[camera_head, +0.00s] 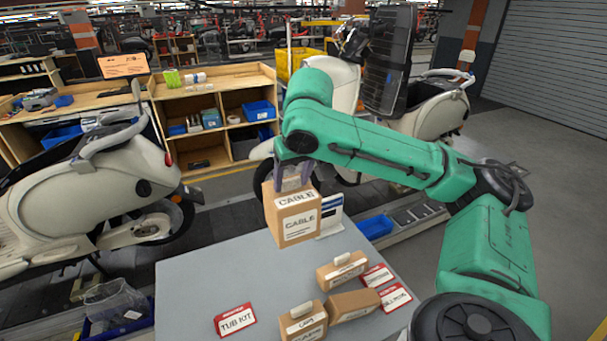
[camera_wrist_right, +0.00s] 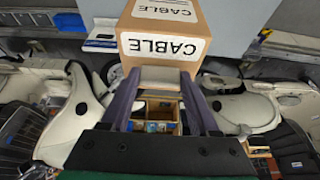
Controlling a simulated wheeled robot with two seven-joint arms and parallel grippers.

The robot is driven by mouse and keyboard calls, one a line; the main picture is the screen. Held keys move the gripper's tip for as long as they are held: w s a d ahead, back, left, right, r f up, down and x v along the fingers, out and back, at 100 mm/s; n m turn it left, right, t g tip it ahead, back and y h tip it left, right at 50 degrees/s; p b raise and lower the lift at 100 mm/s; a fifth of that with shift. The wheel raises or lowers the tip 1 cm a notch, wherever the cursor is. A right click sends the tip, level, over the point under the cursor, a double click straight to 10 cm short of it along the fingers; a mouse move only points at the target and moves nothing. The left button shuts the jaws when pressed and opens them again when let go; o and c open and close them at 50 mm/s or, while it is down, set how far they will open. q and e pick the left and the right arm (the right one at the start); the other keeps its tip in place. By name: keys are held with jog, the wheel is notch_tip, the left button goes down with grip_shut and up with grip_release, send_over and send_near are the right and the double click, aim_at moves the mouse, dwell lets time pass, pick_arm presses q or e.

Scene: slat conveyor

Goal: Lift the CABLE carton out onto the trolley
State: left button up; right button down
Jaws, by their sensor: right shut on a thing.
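The CABLE carton (camera_head: 297,222) is a brown box with white CABLE labels, at the far edge of the grey tabletop (camera_head: 200,280) in the head view. My right gripper (camera_head: 292,180) comes down from above and is shut on the top of the carton. The wrist view shows the CABLE carton (camera_wrist_right: 165,45) at the fingertips of the right gripper (camera_wrist_right: 165,80), with a pale tab between the fingers. I cannot tell whether the carton's bottom touches the tabletop. My left gripper is not in view. I cannot tell which surface is the trolley.
Smaller brown cartons (camera_head: 342,270) stand at the tabletop's right and front. Red-edged cards, one reading TUB KIT (camera_head: 235,320), lie on it. A white card (camera_head: 331,214) stands right of the CABLE carton. Cream scooters (camera_head: 85,195) stand beyond. The tabletop's left middle is clear.

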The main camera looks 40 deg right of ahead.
aim_at(284, 194)
jog(key=f, duration=0.1)
jog(key=a+f+b, duration=0.1)
jog(key=f+b, duration=0.1)
jog(key=shift+w+a+f, duration=0.3)
jog(key=shift+w+f, duration=0.05)
jog(key=shift+w, duration=0.05)
jog(key=f+b, duration=0.2)
jog(key=b, duration=0.1)
jog(key=f+b, duration=0.5)
jog(key=shift+s+d+f+b, duration=0.1)
jog(key=shift+d+f+b, duration=0.2)
jog(key=shift+f+b, duration=0.1)
pick_arm(q)
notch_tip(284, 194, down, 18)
jog(key=b, duration=0.6)
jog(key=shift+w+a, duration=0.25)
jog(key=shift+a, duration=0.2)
pick_arm(e)
notch_tip(284, 194, down, 11)
jog(key=shift+r, duration=0.2)
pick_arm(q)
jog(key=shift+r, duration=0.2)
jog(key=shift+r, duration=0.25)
pick_arm(e)
jog(key=shift+s, duration=0.15)
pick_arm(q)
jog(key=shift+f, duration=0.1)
pick_arm(e)
jog(key=shift+f, duration=0.15)
